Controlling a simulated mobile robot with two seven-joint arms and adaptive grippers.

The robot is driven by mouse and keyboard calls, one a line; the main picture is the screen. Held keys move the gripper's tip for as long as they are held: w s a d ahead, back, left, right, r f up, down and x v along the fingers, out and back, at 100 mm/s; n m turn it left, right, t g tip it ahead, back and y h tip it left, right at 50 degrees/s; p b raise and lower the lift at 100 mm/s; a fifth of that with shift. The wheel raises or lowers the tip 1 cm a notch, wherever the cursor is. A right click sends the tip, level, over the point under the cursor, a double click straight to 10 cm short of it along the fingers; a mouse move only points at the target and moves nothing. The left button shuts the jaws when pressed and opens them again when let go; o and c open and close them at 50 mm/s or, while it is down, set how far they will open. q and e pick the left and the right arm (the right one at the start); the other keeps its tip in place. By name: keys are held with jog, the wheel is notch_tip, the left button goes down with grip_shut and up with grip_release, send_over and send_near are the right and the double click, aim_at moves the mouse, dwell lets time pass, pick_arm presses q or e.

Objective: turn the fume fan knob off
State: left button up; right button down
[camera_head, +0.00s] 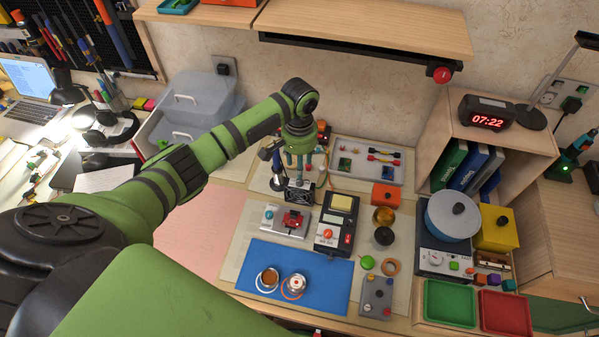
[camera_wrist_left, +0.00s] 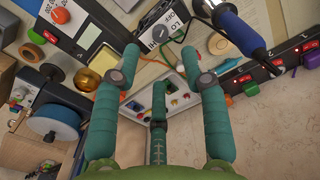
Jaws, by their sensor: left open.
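The fume fan knob (camera_wrist_left: 161,34) is a small dark knob on a pale panel marked LO, OFF and HI in the left wrist view. Its pointer is too small to read surely. The dark square fume fan (camera_head: 299,192) stands just below my left gripper in the head view; the knob cannot be made out there. My left gripper (camera_head: 301,163) points down over the work area. In the left wrist view its teal fingers (camera_wrist_left: 160,62) are spread, with nothing between them. The knob shows beyond the gap between the two upper fingertips, apart from them. My right gripper is not in view.
A soldering iron (camera_wrist_left: 242,27) stands close beside the fan knob. A power strip with red switches (camera_wrist_left: 268,72) is near the fingers.

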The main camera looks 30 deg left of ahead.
pick_arm(q)
jog(key=shift+r, duration=2.3)
